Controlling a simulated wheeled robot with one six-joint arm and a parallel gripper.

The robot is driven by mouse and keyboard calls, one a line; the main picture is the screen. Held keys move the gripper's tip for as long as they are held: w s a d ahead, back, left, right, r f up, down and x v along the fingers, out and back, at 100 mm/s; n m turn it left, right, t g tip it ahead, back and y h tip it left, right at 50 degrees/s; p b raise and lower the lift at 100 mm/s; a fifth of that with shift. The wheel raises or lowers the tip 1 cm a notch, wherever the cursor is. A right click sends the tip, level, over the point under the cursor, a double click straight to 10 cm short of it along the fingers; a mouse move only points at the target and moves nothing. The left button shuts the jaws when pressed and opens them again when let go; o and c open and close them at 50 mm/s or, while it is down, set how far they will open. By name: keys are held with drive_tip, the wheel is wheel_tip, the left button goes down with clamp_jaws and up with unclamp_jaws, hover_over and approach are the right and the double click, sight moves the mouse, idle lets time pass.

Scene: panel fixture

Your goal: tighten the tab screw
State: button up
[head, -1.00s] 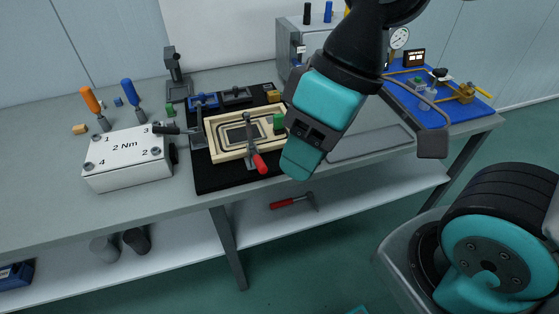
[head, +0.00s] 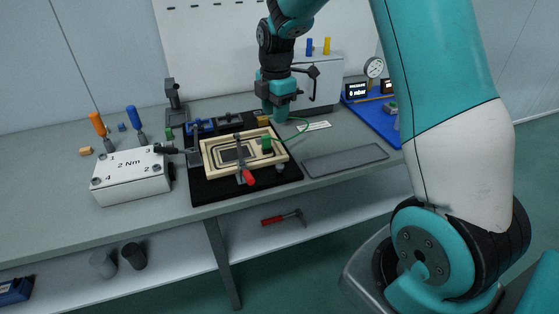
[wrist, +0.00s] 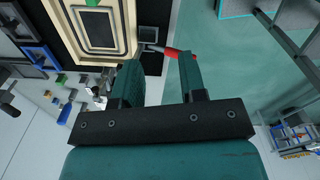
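My gripper (head: 281,113) points down at the back of the bench, behind the wooden frame and in front of the grey cabinet. In the wrist view its two fingers (wrist: 159,66) stand apart with nothing gripped between them. A thin green wire (head: 303,127) curves near the fingers onto a small white strip (head: 315,126). I cannot pick out the tab screw for sure; it is too small or hidden. An orange-handled screwdriver (head: 97,122) and a blue-handled one (head: 134,119) stand upright behind the white 2 Nm box (head: 130,177) at the left.
A wooden frame (head: 212,173) with a red-handled clamp (head: 246,176) lies on a black mat (head: 215,195). The grey cabinet (head: 325,75) stands close behind my gripper. A flat grey tray (head: 345,161) lies at right. A gauge (head: 374,67) stands by a blue mat.

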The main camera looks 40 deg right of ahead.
sight(280, 166)
drive_tip(key=shift+n, duration=0.4)
drive_tip(key=f, duration=0.6)
drive_tip(key=d+f+p, duration=0.1)
drive_tip(key=f, duration=0.5)
drive_tip(key=w+d+f+p, duration=0.1)
drive_tip(key=f, duration=0.5)
drive_tip(key=shift+f, duration=0.3)
drive_tip(key=c, duration=0.6)
drive_tip(key=shift+c, duration=0.2)
drive_tip(key=shift+m, duration=0.4)
